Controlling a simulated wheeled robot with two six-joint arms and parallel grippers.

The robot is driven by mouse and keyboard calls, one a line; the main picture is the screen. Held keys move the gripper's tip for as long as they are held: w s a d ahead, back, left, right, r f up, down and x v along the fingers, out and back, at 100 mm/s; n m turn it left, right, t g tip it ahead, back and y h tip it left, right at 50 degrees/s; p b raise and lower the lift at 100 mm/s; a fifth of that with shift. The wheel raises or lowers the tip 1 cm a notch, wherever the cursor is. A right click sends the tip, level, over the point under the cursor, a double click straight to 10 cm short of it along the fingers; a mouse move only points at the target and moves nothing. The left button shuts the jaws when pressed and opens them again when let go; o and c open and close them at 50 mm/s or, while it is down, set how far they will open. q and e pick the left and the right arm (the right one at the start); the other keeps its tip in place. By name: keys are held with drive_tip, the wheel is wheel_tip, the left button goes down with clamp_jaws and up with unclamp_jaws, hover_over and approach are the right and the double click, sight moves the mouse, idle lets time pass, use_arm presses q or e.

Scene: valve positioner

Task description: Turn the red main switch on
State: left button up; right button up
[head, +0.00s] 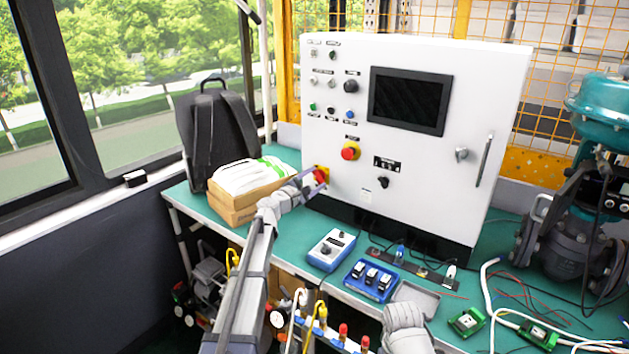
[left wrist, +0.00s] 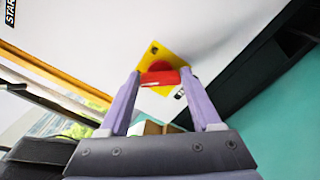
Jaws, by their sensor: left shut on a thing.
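The red main switch (head: 321,175) sits on a yellow plate at the lower left of the white control panel's front. In the left wrist view its red handle (left wrist: 160,78) lies crosswise between my fingertips, with a round red base behind it on the yellow plate (left wrist: 157,54). My left gripper (head: 312,178) reaches in from the left and is shut on the handle, with one finger at each end. The gripper partly hides the switch in the head view. My right gripper's fingers do not show.
A red emergency button (head: 350,151) on yellow sits just above and right of the switch. A cardboard box (head: 236,206) with white contents stands left of the panel, near my left wrist. A blue-white device (head: 331,250) and a blue tray (head: 371,281) lie on the green bench.

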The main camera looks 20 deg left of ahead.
use_arm(q)
drive_tip(key=m, duration=0.4)
drive_tip(key=shift+d+f, duration=0.1)
drive_tip(key=shift+f, duration=0.05)
drive_tip(key=m, duration=0.5)
drive_tip(key=shift+f, duration=0.1)
drive_tip(key=m, duration=0.4)
drive_tip(key=shift+f+b, duration=0.1)
drive_tip(key=shift+b, duration=0.2)
drive_tip(key=shift+f+m, duration=0.1)
drive_tip(key=shift+m, duration=2)
drive_tip(key=o, duration=1.4)
drive_tip(key=shift+s, duration=0.1)
